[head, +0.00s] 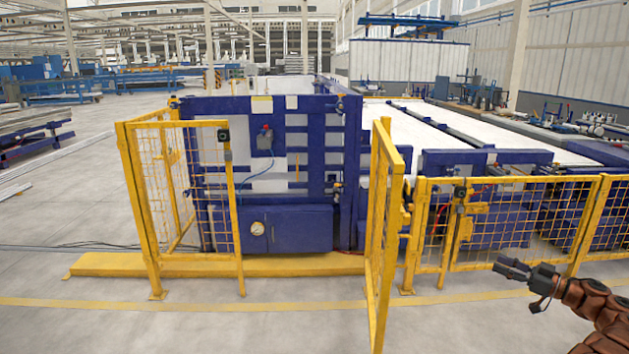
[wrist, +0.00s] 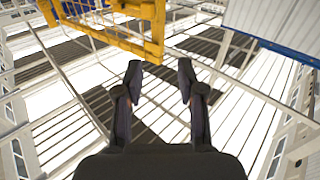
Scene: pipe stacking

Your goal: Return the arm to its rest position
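My gripper (head: 511,268) is at the lower right of the head view, at the end of my brown, segmented arm (head: 597,308). It points left, in front of the yellow mesh fence (head: 520,180) on the right. The wrist view shows its two dark fingers (wrist: 159,72) spread apart with nothing between them, so it is open and empty. In the head view the fingers are seen too small to tell their gap. No pipe is seen at the gripper.
A blue machine (head: 290,225) stands behind a yellow kerb (head: 100,265) in the middle. A left yellow fence panel (head: 147,210) and an open-standing yellow panel (head: 383,260) flank it. Grey floor (head: 280,330) in front is clear. The wrist view shows a yellow frame (wrist: 125,42) and beams.

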